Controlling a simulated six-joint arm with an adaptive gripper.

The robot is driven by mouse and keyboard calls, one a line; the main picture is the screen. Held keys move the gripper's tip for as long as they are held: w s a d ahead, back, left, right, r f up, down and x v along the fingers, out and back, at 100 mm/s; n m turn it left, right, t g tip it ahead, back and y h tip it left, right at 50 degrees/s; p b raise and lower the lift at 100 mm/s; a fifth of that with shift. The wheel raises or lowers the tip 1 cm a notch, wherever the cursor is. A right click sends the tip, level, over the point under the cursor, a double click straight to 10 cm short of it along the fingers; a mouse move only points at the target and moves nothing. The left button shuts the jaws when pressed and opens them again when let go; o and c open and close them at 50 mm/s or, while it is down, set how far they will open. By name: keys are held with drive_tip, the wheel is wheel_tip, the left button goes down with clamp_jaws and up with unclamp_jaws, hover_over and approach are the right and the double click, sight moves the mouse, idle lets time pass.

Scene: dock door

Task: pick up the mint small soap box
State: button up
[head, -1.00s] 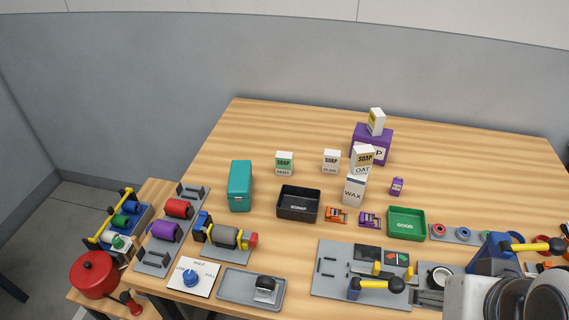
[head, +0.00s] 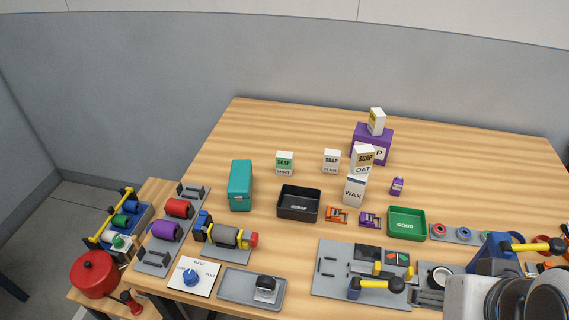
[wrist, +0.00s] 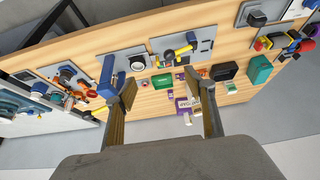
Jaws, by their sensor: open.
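The mint small soap box (head: 284,163) is a small upright box, white with a green front, labelled SOAP and MINT. It stands on the table behind the black SCRAP bin (head: 298,203). In the wrist view a small pale and green box (wrist: 231,88) near the black bin appears to be it. My gripper (wrist: 161,92) is open and empty in the wrist view, well away from the box. Its fingers are not visible in the head view.
A PLAIN soap box (head: 331,160) stands right of the mint one. A teal box (head: 240,186) stands to the left. The table behind is clear.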

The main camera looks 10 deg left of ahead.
drive_tip(key=n+t+y, duration=0.1)
drive_tip(key=t+y, duration=0.2)
drive_tip(key=t, duration=0.3)
hover_over(285, 158)
drive_tip(key=s+d, duration=0.7)
drive_tip(key=s, duration=0.2)
wheel_tip(285, 158, down, 4)
drive_tip(key=shift+w+a+f+m+t+h, duration=0.1)
drive_tip(key=shift+w+a+f+t+h, duration=0.45)
drive_tip(key=shift+a+f, duration=1.05)
drive_tip(key=shift+w+a+f+m+t+h, duration=0.1)
drive_tip(key=shift+w+a+f+h, duration=0.4)
drive_tip(key=shift+f, duration=2.15)
drive_tip(key=shift+w+a+f+m+t+h, duration=0.1)
drive_tip(key=shift+w+a+f+t+h, duration=0.2)
drive_tip(key=shift+w+a+f, duration=1.3)
drive_tip(key=shift+s+d+f, duration=0.35)
drive_tip(key=shift+s+f, duration=0.2)
drive_tip(key=shift+s, duration=0.05)
drive_tip(key=shift+x, duration=1.2)
drive_tip(key=shift+a+f, duration=0.1)
